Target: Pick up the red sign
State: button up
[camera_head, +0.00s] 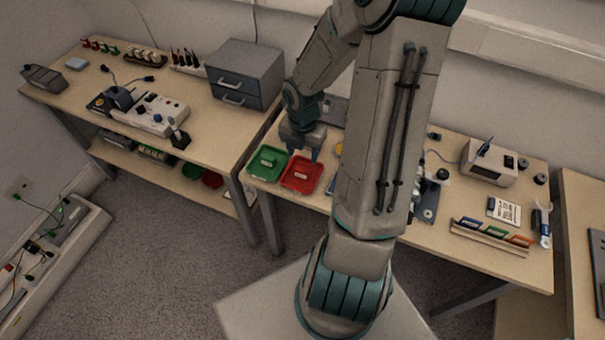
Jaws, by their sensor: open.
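A shallow red tray-like piece (289,182) lies on the middle table, with a small pale label or object near its middle. It is the clearest red thing near my gripper; I cannot tell whether it is the red sign. My gripper (304,156) points down over its back edge, open, with nothing seen between the fingers. I cannot tell whether the fingertips touch it. A rack of coloured cards (489,238) at the table's front right includes an orange-red one (519,240).
A matching green tray (255,174) sits close on the left of the red one. My arm hides the table's middle. A grey drawer box (246,72) stands on the left table. A beige device (488,162) stands at the right. A gap separates the right-hand tables.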

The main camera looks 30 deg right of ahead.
aim_at(302, 169)
jog(key=f+b, duration=0.1)
jog(key=f, duration=0.6)
jog(key=shift+s+a+f+b, duration=0.15)
jog(key=shift+a+f+b, duration=0.1)
jog(key=shift+b, duration=0.1)
jog(key=shift+c, duration=0.3)
jog(key=c, duration=0.7)
